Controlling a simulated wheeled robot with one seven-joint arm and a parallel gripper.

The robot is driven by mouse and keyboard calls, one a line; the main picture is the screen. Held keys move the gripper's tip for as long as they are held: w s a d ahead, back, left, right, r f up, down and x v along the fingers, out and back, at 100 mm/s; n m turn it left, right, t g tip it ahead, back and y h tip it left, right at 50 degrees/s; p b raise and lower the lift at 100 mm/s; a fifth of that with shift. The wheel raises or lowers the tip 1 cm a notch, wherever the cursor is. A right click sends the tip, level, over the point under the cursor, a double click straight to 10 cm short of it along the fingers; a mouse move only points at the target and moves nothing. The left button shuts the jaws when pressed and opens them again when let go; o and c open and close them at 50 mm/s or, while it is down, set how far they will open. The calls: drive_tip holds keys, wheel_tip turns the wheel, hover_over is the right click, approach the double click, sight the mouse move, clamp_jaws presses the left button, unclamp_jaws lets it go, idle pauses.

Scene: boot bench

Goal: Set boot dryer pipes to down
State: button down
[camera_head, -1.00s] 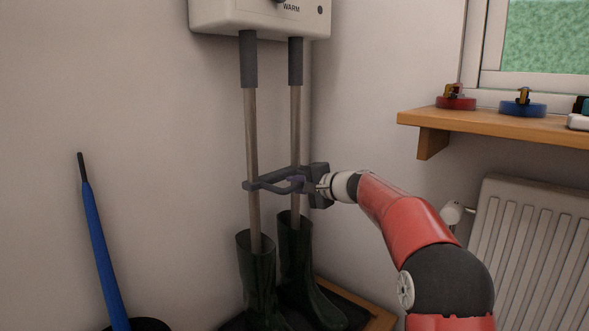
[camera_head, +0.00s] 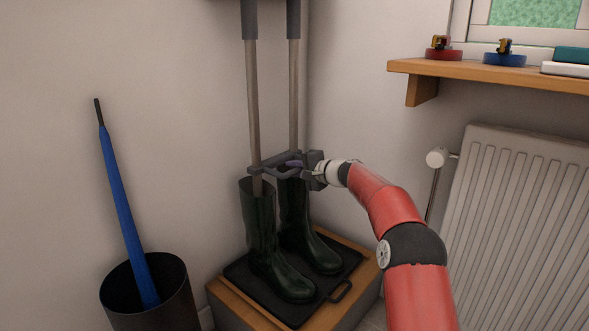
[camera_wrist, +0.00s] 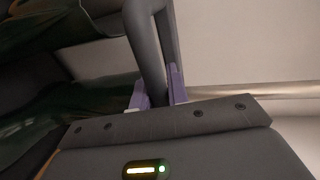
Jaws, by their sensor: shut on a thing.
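Two long grey-brown dryer pipes (camera_head: 253,110) (camera_head: 294,95) hang down with dark grey sleeves at their upper ends. A dark grey crossbar with a looped handle (camera_head: 265,169) joins them low down. It sits right at the tops of the dark green boots (camera_head: 262,235) (camera_head: 299,225), and the pipe ends are hidden inside the boots. My gripper (camera_head: 294,163) is shut on the handle from the right. In the wrist view, the purple-padded fingers (camera_wrist: 158,90) close on either side of the dark handle bar (camera_wrist: 146,50). The dryer housing is almost wholly above the head view.
The boots stand on a black tray (camera_head: 240,270) on a wooden bench (camera_head: 225,306). A bin (camera_head: 175,300) with a blue umbrella (camera_head: 124,210) stands at left. A radiator (camera_head: 520,210) and a wooden shelf (camera_head: 500,76) are at right.

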drive_tip(key=c, duration=1.4)
unclamp_jaws()
drive_tip(key=shift+d, duration=0.1)
drive_tip(key=b+v, duration=0.1)
drive_tip(key=v, duration=0.6)
drive_tip(key=shift+s+d+r, duration=0.1)
drive_tip(key=shift+s+d, duration=0.1)
drive_tip(key=shift+d, duration=0.05)
drive_tip(key=s+r+n+g+h+p, duration=0.2)
drive_tip(key=s+r+n+h+p, duration=0.15)
drive_tip(key=s, duration=0.85)
drive_tip(key=s+r+n+g+h+p, duration=0.15)
drive_tip(key=s+r, duration=0.25)
drive_tip(key=s, duration=0.8)
drive_tip(key=s+d+f+n+h+p, duration=0.1)
drive_tip(key=s+d, duration=0.3)
drive_tip(key=s, duration=0.5)
drive_tip(key=s+d+f+h+p, duration=0.1)
drive_tip(key=s+d+h+p, duration=0.1)
drive_tip(key=s+d, duration=0.3)
drive_tip(key=s+d+f+n+h+p, duration=0.1)
drive_tip(key=s+d+h, duration=0.3)
drive_tip(key=s, duration=0.9)
drive_tip(key=shift+s+d+f+n+g+p, duration=0.15)
drive_tip(key=shift+s+f+n+g+p, duration=0.2)
drive_tip(key=shift+p, duration=0.5)
